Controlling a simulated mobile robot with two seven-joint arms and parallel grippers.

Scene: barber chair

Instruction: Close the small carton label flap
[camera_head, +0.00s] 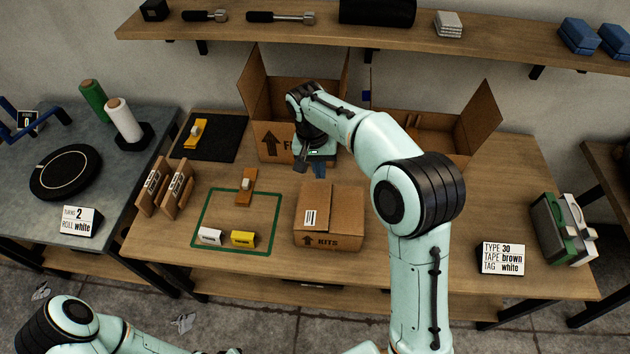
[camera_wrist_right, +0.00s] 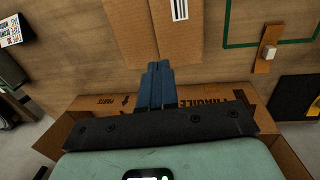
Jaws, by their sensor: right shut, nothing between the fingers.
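The small carton (camera_head: 329,241), marked KITS, stands upright near the table's front edge, right of the green outline. Its label flap (camera_head: 312,199), with a white barcode label, lies nearly flat on top; whether it is fully down I cannot tell. In the right wrist view the label flap (camera_wrist_right: 187,40) is right of the seam, beside the other flap (camera_wrist_right: 125,30). My right gripper (camera_head: 319,170) is just behind the small carton, its blue fingers (camera_wrist_right: 157,85) together and empty. Contact with the carton is unclear. My left gripper is out of view; only its arm shows at bottom left.
Large open cartons stand behind, one marked FRAGILE (camera_wrist_right: 215,112), with flaps raised. A green outline (camera_head: 199,222) holds a white and a yellow block. Table between carton and sign is clear.

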